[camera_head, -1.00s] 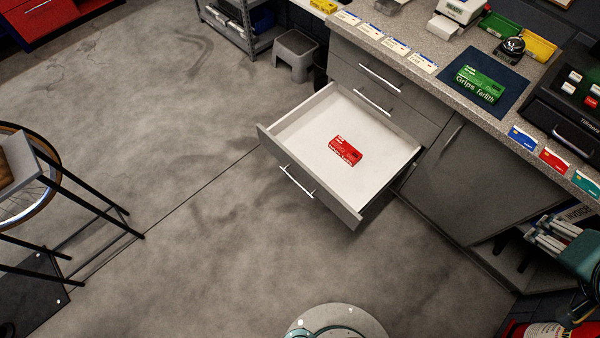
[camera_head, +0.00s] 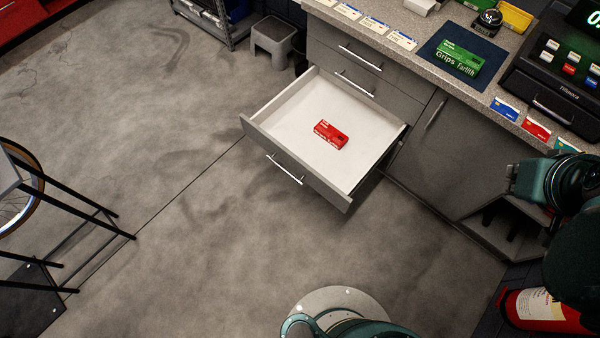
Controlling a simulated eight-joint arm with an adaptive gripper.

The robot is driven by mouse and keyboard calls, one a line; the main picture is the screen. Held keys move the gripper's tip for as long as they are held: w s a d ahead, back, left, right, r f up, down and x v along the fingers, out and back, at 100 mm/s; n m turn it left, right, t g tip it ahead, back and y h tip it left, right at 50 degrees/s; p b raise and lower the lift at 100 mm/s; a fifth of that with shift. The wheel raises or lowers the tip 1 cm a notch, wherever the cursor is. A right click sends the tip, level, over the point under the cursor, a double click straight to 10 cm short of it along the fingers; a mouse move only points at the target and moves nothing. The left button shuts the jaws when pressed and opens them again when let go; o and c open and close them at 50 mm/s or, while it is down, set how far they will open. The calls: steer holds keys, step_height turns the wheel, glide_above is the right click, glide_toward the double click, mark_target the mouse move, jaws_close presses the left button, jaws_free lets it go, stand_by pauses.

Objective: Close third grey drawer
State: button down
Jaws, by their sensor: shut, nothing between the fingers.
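The third grey drawer (camera_head: 262,160) is pulled far out of the grey cabinet (camera_head: 385,85), below two shut drawers. Its grey front has a silver bar handle (camera_head: 284,169) and faces the lower left. A red box (camera_head: 330,135) lies on the drawer's white floor. My arm (camera_head: 570,190) comes in at the right edge, in front of the cabinet's lower right part and well apart from the drawer.
The floor in front of the drawer is clear. The worktop holds a green box (camera_head: 456,58) on a dark mat and a black register (camera_head: 560,75). A grey step stool (camera_head: 274,38) stands left of the cabinet. A fire extinguisher (camera_head: 540,308) lies at the lower right.

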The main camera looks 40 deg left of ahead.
steer(key=a+f+n+g+b, duration=0.1)
steer(key=a+f+n, duration=0.45)
steer(key=a, duration=0.45)
steer(key=a+f+n+g, duration=0.1)
steer(key=a+f+n, duration=0.45)
steer(key=a, duration=0.45)
steer(key=a+f+n+g+b, duration=0.1)
steer(key=a+f+n, duration=0.45)
steer(key=a, duration=0.45)
steer(key=s+a+f+n+b, duration=0.1)
steer(key=s+a+f+n, duration=1.3)
steer(key=s+a+f, duration=0.4)
step_height(320, 180, down, 2)
steer(key=shift+s+a+h, duration=0.2)
steer(key=shift+a+h, duration=0.2)
steer(key=shift+a, duration=0.1)
steer(key=shift+f, duration=0.1)
steer(key=shift+w+f+b, duration=0.7)
steer(key=shift+w+f, duration=0.4)
steer(key=shift+f, duration=0.45)
steer(key=shift+w+f+b, duration=0.65)
steer(key=shift+w+f, duration=0.4)
steer(key=shift+f, duration=0.55)
steer(key=shift+w+f+b, duration=0.7)
steer(key=shift+w+f, duration=0.4)
steer(key=shift+f, duration=0.45)
